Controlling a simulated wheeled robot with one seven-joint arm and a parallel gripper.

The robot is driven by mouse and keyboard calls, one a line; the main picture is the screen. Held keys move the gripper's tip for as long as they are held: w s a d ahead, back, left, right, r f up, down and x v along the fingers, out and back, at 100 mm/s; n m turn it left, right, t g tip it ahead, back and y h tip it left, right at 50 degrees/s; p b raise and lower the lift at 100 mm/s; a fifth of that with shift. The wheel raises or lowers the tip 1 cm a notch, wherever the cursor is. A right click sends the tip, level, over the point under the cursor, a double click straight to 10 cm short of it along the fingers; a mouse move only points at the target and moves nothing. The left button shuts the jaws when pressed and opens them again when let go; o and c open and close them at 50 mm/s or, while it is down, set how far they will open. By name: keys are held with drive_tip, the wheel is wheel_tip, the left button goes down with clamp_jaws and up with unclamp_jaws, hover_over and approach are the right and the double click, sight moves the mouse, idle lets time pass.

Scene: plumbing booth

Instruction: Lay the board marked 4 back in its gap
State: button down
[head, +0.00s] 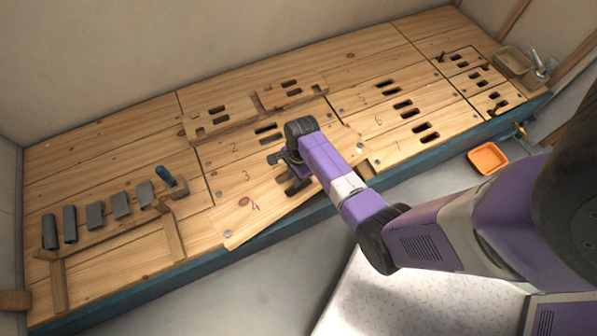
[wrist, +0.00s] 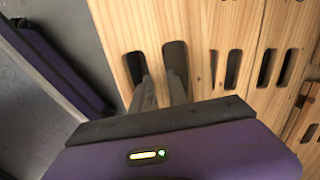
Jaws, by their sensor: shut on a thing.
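The board marked 4 (head: 248,217) is pale wood with a pair of hand slots. It lies askew at the front edge of the deck, its near left end sticking out past the blue front edge. My gripper (head: 296,184) is over its middle, shut on the board. In the wrist view, the fingers (wrist: 160,92) reach the two slots of the board (wrist: 147,22), with the strip between them. The rest of the gap is hidden by the board and my arm.
Boards 2 and 3 lie behind, and boards 5, 6 and 7 (head: 412,143) lie to the right. Loose slotted boards (head: 290,92) rest at the back. Grey pipe pieces (head: 96,216) and a wooden frame (head: 172,238) are at left. An orange tray (head: 487,158) is on the floor.

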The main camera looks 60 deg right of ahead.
drive_tip(key=shift+s+d+f+m+b, duration=0.15)
drive_tip(key=shift+d+f+m+b, duration=0.1)
drive_tip(key=shift+d+f+m, duration=0.25)
drive_tip(key=shift+s+d+f+m+b, duration=0.15)
drive_tip(key=shift+d+f+m+b, duration=0.1)
drive_tip(key=shift+f+m, duration=0.3)
wheel_tip(320, 180, down, 5)
drive_tip(key=b, duration=0.5)
drive_tip(key=shift+p, duration=0.3)
idle(0.3)
drive_tip(key=shift+f+b, duration=0.65)
drive_tip(key=shift+f, duration=1.15)
idle(1.3)
drive_tip(key=c, duration=1.2)
unclamp_jaws()
drive_tip(key=shift+s+f, duration=0.1)
drive_tip(key=shift+s+d+r+p, duration=0.1)
drive_tip(key=shift+d+r+p, duration=0.1)
drive_tip(key=shift+r+p, duration=1.35)
drive_tip(key=shift+s+d+r+p, duration=0.15)
drive_tip(key=shift+r+p, duration=0.4)
drive_tip(key=shift+r, duration=1.85)
